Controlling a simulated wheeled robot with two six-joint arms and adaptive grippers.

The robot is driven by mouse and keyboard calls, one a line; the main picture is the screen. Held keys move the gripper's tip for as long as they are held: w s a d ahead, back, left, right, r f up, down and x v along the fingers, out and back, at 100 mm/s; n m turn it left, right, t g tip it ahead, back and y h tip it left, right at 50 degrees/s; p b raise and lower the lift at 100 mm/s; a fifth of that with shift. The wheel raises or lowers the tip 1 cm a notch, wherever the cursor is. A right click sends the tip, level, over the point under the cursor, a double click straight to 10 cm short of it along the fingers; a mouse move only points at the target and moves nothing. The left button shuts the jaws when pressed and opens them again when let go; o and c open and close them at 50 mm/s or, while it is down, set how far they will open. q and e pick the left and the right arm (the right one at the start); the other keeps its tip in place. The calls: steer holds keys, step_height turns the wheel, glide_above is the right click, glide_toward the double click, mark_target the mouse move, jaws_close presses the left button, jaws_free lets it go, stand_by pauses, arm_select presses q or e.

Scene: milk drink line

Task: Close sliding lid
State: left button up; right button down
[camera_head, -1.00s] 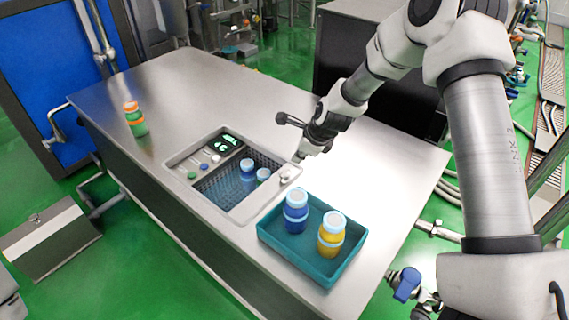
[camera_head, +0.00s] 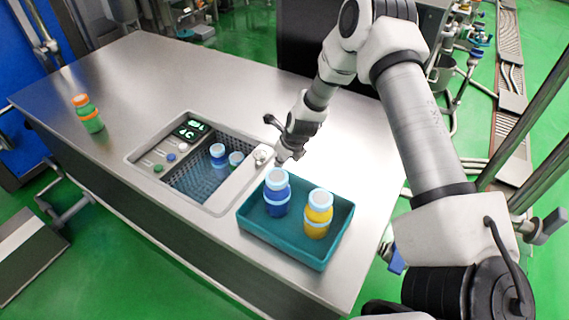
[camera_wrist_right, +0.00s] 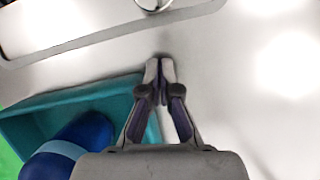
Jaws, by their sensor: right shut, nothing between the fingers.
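The sliding lid (camera_head: 232,189) is a pale metal panel at the right end of the sunken cooling well (camera_head: 190,187) in the counter. It stands open, and the well's mesh basket shows. A round knob (camera_head: 262,155) sits on the lid's far end; it also shows, cut off, at the top of the right wrist view (camera_wrist_right: 153,3). My right gripper (camera_head: 280,160) is shut and empty, just right of the knob and apart from it, above the counter by the tray. Its fingertips meet in the right wrist view (camera_wrist_right: 160,66). My left gripper is not in view.
Blue and green jars stand in the well, beside a lit display (camera_head: 191,129). An orange-and-green stack (camera_head: 88,118) stands left. The far counter is clear.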

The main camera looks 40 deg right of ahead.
mark_target(265, 164)
steer(key=w, duration=0.1)
steer(key=w+b, duration=0.1)
steer(key=w+a+f, duration=0.1)
steer(key=w, duration=0.1)
steer(key=shift+w+r, duration=0.1)
stand_by(0.3)
